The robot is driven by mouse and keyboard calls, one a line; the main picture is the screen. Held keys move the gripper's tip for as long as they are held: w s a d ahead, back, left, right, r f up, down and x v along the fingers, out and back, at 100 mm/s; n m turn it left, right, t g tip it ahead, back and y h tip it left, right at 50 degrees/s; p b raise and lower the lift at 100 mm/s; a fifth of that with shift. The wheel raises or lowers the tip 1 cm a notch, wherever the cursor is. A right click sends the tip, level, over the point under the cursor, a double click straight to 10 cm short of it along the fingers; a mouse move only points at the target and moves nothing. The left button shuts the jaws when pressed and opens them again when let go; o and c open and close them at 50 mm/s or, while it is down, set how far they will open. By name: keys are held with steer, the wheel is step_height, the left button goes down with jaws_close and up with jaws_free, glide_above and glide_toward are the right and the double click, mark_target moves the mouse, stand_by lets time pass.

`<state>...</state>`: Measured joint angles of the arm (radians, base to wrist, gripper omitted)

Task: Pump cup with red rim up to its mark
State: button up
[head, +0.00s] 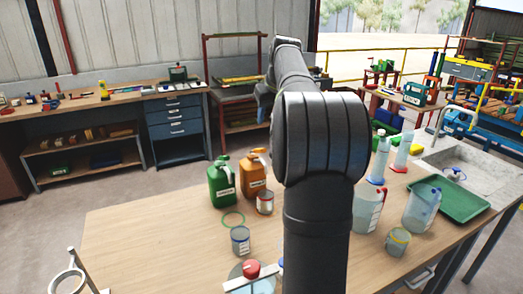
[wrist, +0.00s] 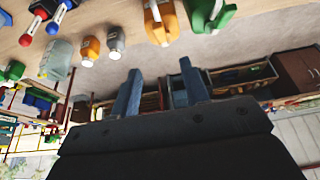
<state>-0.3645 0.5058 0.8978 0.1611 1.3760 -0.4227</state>
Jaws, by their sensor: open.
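A small grey cup with a white label and what looks like a reddish rim (head: 265,203) stands on the wooden table in front of an orange pump jug (head: 253,175). A green pump jug (head: 222,183) stands to their left. Another small cup with a bluish rim (head: 240,240) is nearer. A cup with a yellowish rim (head: 397,242) stands at right. Fill marks are too small to read. My gripper (wrist: 160,90) is open and empty in the wrist view, its fingers apart. In the head view my arm hides it.
A red knob (head: 251,268) sits at the front edge. The table's left part is clear.

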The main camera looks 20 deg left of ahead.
mark_target(261, 150)
steer(key=x, duration=1.6)
steer(key=shift+f, duration=0.15)
jaws_close()
